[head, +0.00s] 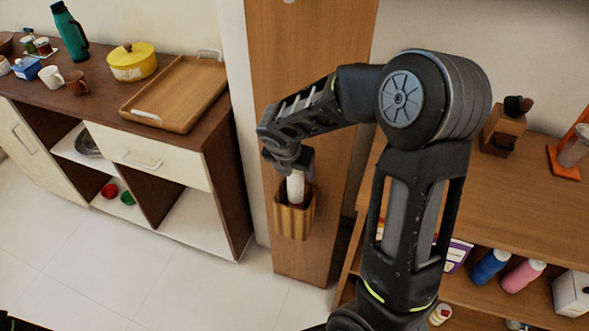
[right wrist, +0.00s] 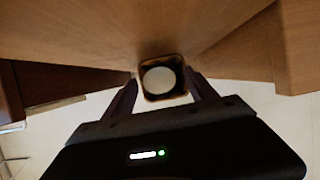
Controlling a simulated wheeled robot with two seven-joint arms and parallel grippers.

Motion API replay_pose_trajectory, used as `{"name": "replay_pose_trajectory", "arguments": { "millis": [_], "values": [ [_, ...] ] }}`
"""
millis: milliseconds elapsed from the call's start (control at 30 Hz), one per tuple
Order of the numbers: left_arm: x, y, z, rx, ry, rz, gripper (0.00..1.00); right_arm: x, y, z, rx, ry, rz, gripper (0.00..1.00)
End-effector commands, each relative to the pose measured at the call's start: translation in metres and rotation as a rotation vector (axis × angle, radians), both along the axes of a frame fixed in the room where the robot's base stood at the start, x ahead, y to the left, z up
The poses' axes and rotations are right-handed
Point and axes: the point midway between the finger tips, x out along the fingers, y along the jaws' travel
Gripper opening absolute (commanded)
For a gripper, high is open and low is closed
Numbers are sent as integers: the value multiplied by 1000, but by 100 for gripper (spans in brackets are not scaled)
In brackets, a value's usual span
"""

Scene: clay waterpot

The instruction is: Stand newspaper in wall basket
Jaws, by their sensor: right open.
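The newspaper, a pale roll (head: 296,186), stands upright in the wall basket (head: 294,222), a ribbed yellow-brown holder on the front of the wooden pillar. My right gripper (head: 296,170) is just above the basket, around or close over the top of the roll. In the right wrist view the round pale end of the newspaper (right wrist: 159,81) sits inside the square basket rim (right wrist: 147,97). The two fingers of my right gripper (right wrist: 162,82) are apart, one on each side of the basket in that view. The roll's lower part is hidden in the basket. My left gripper is not in view.
A wooden pillar (head: 310,60) stands behind the basket. A dark-topped cabinet at left bears a wooden tray (head: 178,92), a yellow pot (head: 132,62) and a green bottle (head: 70,32). A wooden shelf unit (head: 520,190) with bottles stands at right. The tiled floor (head: 90,265) is clear.

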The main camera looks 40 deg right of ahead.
Motion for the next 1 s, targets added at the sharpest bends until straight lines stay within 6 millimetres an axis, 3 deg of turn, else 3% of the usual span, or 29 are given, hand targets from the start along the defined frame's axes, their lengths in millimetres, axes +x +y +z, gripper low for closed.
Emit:
{"name": "replay_pose_trajectory", "arguments": {
  "millis": [500,1000],
  "values": [
    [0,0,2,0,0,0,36,-14,22,65,0,-3,1,66],
    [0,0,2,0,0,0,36,-16,24,70,1,-1,0,66]
  ]
}}
